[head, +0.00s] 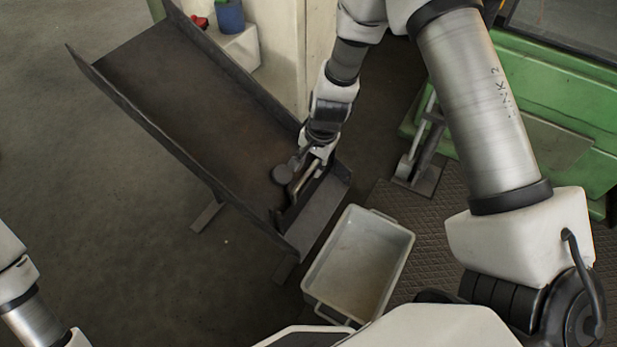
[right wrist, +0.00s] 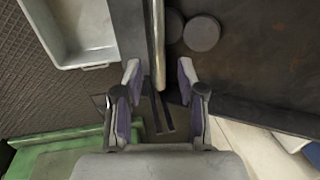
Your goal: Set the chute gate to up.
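The dark chute (head: 190,95) slopes from upper left down to its lower end in the middle of the head view. At that end a pale metal bar, the gate handle (head: 304,179), runs across; it also shows in the right wrist view (right wrist: 157,45). Dark round billets (head: 284,173) lie just behind it, two in the right wrist view (right wrist: 201,33). My right gripper (right wrist: 159,72) is open, one finger on each side of the bar, with gaps visible. My arm partly hides the gate, and I cannot tell its exact position. My left gripper is out of view.
A pale bin (head: 399,246) stands below the chute's lower end. A pedal-like metal stand (head: 420,165) and a green machine (head: 560,110) are to the right. A blue container (head: 230,17) and a red item stand behind the chute. Floor at left is clear.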

